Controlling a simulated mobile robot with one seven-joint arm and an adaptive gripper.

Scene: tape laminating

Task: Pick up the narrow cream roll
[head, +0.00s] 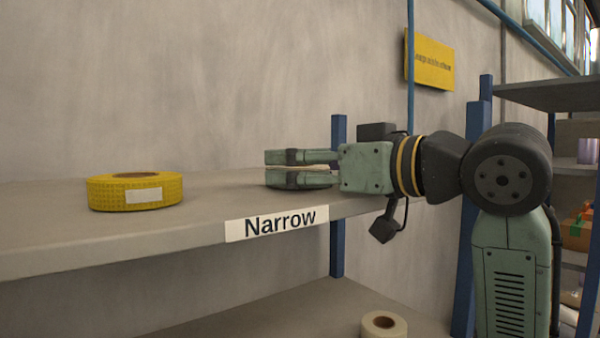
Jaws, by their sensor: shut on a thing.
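My gripper (279,168) reaches in from the right over the upper shelf, close to its surface, with its fingers pointing left. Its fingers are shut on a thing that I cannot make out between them. A cream roll (369,324) with a brown core lies on the lower shelf, below and to the right of the gripper and apart from it. It is cut off by the bottom edge of the view, so I cannot judge its width.
A yellow roll (105,195) with a white label lies flat on the upper shelf (60,245), left of my gripper. A "Narrow" sign (277,223) is on the shelf's front edge. Blue posts (337,240) stand near my arm. The shelf between roll and gripper is clear.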

